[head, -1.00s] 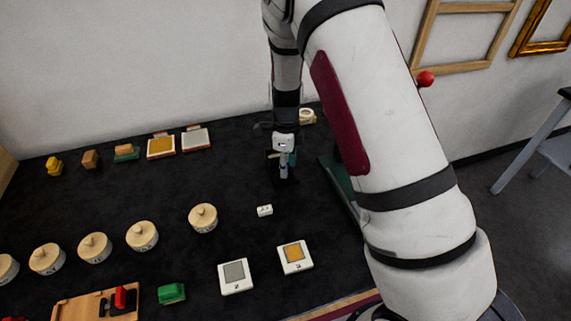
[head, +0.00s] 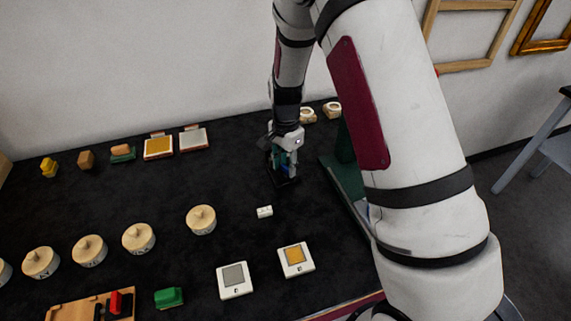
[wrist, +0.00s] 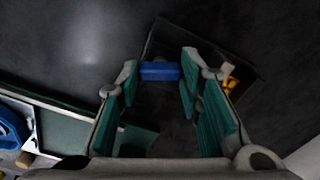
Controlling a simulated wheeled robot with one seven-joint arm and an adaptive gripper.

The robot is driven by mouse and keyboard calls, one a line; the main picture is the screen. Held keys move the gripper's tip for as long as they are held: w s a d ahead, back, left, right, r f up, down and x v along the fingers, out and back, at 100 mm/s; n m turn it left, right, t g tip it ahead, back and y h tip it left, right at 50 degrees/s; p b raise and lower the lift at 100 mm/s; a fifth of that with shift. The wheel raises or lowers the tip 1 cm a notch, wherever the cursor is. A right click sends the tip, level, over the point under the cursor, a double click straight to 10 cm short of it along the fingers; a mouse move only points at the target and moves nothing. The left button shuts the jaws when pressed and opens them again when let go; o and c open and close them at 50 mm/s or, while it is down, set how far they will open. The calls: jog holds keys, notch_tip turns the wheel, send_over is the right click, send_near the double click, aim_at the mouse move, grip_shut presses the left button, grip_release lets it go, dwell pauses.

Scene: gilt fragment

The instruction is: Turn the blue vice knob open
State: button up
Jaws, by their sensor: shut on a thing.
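The blue vice knob (wrist: 160,71) is a short blue bar in the wrist view, between my two teal-padded fingertips. My gripper (wrist: 160,78) is shut on it, one fingertip at each end. In the head view my gripper (head: 284,168) points down over the small dark vice (head: 288,183) at the back of the black table. The fingers cover most of the vice and knob there. In the wrist view the dark vice base (wrist: 172,35) lies beneath the fingers, with a yellow part (wrist: 230,84) beside the right finger.
Round wooden lidded pots (head: 201,219) stand to the left. Two white-framed tiles (head: 296,259) lie at the front. A dark green stand (head: 345,180) is close on the right, beside my arm. Wooden rings (head: 332,109) are behind.

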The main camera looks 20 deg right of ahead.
jog(key=n, duration=0.6)
jog(key=shift+b, duration=0.4)
jog(key=n, duration=0.6)
jog(key=shift+n, duration=0.4)
jog(key=n, duration=0.6)
jog(key=shift+b, duration=0.3)
jog(key=n, duration=0.6)
jog(key=shift+n, duration=0.3)
jog(key=shift+p, duration=0.3)
jog(key=o, duration=1.2)
jog(key=shift+c, duration=0.2)
